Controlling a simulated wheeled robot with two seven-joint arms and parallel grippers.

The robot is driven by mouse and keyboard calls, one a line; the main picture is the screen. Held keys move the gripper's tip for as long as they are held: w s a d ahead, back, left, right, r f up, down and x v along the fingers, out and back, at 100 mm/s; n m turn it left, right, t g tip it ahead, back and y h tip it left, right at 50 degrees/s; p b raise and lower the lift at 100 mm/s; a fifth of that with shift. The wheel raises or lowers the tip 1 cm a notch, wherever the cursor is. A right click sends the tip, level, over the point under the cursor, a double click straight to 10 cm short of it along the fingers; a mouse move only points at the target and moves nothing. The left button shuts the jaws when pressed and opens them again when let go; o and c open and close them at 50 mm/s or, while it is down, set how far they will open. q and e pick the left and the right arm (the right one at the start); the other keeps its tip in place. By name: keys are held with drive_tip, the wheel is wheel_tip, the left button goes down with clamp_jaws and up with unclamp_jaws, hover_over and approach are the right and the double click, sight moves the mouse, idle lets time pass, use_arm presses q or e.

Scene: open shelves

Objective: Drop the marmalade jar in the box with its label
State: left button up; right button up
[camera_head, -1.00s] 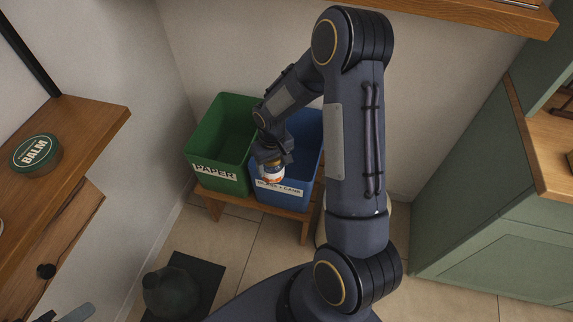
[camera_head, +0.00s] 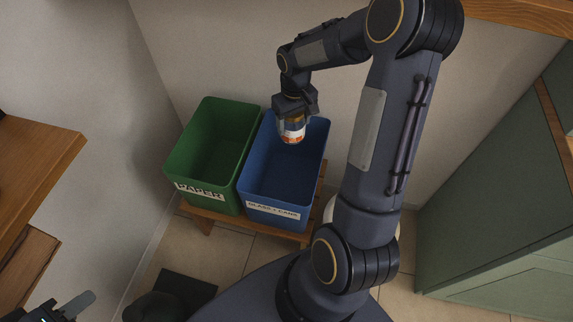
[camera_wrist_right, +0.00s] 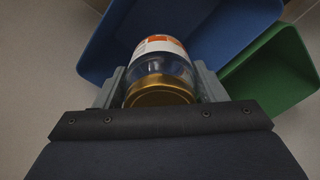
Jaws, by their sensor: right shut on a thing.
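The marmalade jar (camera_head: 292,132) has a white and orange label; its gold lid (camera_wrist_right: 160,92) and clear glass show in the right wrist view. My right gripper (camera_head: 294,116) is shut on the jar and holds it over the opening of the blue box (camera_head: 262,190). The blue box has a label reading GLASS + CANS. To its left stands the green box (camera_head: 207,190), labelled PAPER. My left gripper (camera_head: 70,306) shows only partly at the lower left edge, so its opening cannot be told.
Both boxes stand on a low wooden bench (camera_head: 206,220) by the wall. A wooden shelf (camera_head: 40,155) juts in at the left. A green cabinet (camera_head: 500,220) stands at the right. A dark vase-like object on a mat (camera_head: 185,287) is on the floor.

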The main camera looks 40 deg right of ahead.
drive_tip(key=shift+f+b, duration=0.45)
drive_tip(key=shift+f, duration=0.05)
wheel_tip(320, 180, down, 5)
drive_tip(key=b, duration=0.3)
drive_tip(key=shift+b, duration=0.4)
drive_tip(key=shift+r, duration=0.1)
drive_tip(key=o, duration=1.2)
drive_tip(key=shift+c, duration=0.2)
drive_tip(key=shift+r, duration=0.1)
wheel_tip(320, 180, up, 7)
drive_tip(key=shift+r+p, duration=0.1)
drive_tip(key=shift+p, duration=0.75)
drive_tip(key=shift+r, duration=0.2)
